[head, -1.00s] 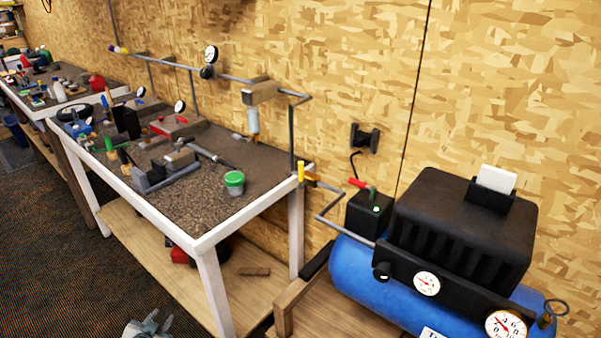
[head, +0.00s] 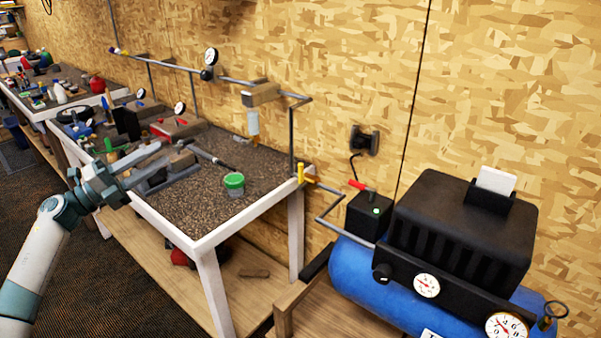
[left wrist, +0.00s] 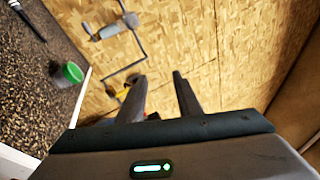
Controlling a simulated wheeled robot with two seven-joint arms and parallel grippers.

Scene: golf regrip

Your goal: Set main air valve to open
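The valve with a yellow handle (head: 301,172) is on the grey air pipe by the right front corner of the workbench, and its handle stands upright. In the left wrist view the yellow handle (left wrist: 122,95) shows beside the left-hand finger, partly hidden. My left gripper (head: 165,157) is over the left front part of the bench, well left of the valve and not touching it. Its two fingers (left wrist: 161,88) are apart with nothing held between them. My right gripper is not in view.
The workbench (head: 206,245) carries tools and a green-lidded jar (head: 234,184). The grey pipe (head: 327,220) runs between valve and compressor.

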